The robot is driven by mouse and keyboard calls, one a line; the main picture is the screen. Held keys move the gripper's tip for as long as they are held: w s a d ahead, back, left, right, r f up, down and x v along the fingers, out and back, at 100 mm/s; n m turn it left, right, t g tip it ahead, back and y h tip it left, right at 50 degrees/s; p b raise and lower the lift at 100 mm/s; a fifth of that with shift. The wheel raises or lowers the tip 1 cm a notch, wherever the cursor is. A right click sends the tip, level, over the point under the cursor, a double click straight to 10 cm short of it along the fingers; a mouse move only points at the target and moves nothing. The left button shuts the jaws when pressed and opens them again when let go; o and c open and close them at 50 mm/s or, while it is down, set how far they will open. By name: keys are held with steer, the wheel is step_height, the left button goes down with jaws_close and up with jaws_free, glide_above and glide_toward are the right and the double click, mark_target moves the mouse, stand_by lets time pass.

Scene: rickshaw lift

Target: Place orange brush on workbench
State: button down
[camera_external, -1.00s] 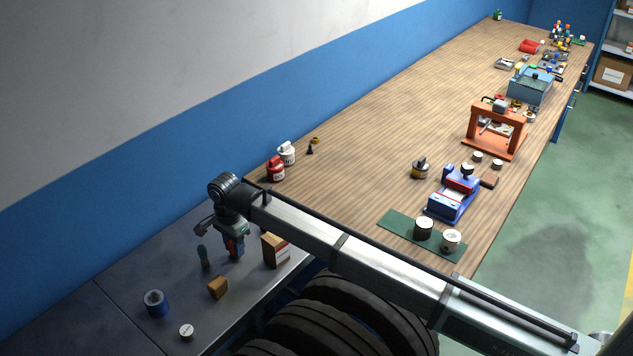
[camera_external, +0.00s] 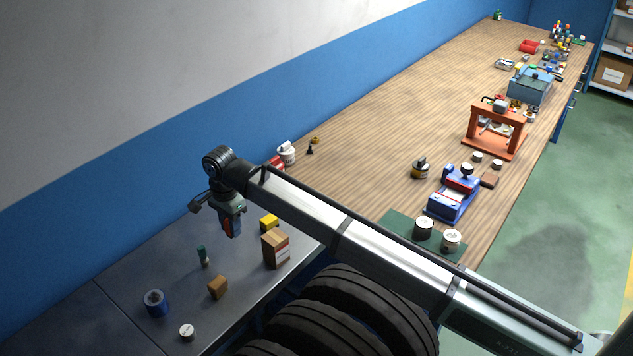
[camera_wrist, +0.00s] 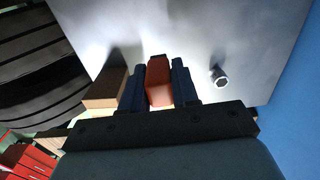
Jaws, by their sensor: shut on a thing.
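My gripper (camera_external: 232,229) hangs over the grey metal table at the lower left of the external view, pointing down. It is shut on the orange brush (camera_wrist: 158,82), which shows between the two dark fingers in the wrist view. The brush looks clear of the grey surface. The workbench (camera_external: 385,130) has a long wooden top and stretches to the upper right, beyond my arm.
Black tyres (camera_external: 330,315) lie below my arm. The bench's middle is clear.

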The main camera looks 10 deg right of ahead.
steer(key=shift+r, duration=1.1)
steer(key=w+d+m, duration=0.2)
steer(key=w+d, duration=0.9)
steer(key=d, duration=0.3)
steer(key=w+d+m, duration=0.3)
steer(key=w+d, duration=0.8)
steer(key=d, duration=0.4)
steer(key=d+n, duration=0.5)
steer(key=d, duration=2.2)
steer(key=shift+w+d+f, duration=0.25)
steer(key=shift+w+f, duration=0.1)
steer(key=shift+f, duration=0.05)
steer(key=shift+f, duration=5)
